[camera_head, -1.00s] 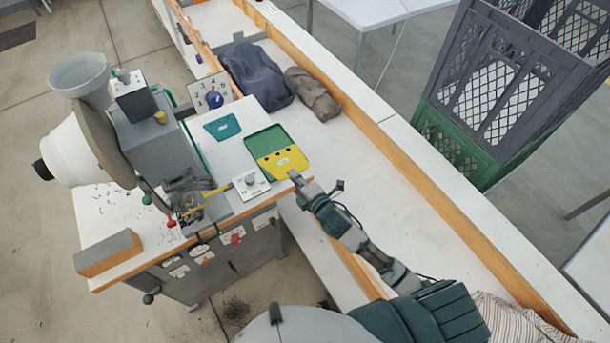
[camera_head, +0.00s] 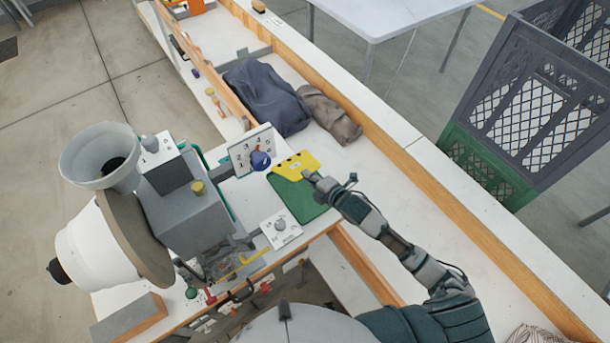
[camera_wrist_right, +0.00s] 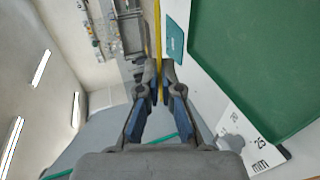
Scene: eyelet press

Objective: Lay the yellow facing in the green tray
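The yellow facing (camera_head: 296,164) has dark holes and a small white label. In the head view it covers the far end of the green tray (camera_head: 296,198), whose near part is bare. My right gripper (camera_head: 314,180) is at the facing's near right side. In the right wrist view my right gripper (camera_wrist_right: 159,82) is shut on the facing (camera_wrist_right: 157,30), which shows edge-on as a thin yellow strip between the fingers. The green tray (camera_wrist_right: 250,60) lies to the right there, apart from the facing. The facing looks raised and tilted. My left gripper is not in view.
A numbered dial panel (camera_head: 250,150) with a blue knob stands left of the facing. The grey press (camera_head: 185,205) with its white drum is at left. A small white knob plate (camera_head: 281,228) lies near the tray. Dark cloth bundles (camera_head: 265,95) lie behind.

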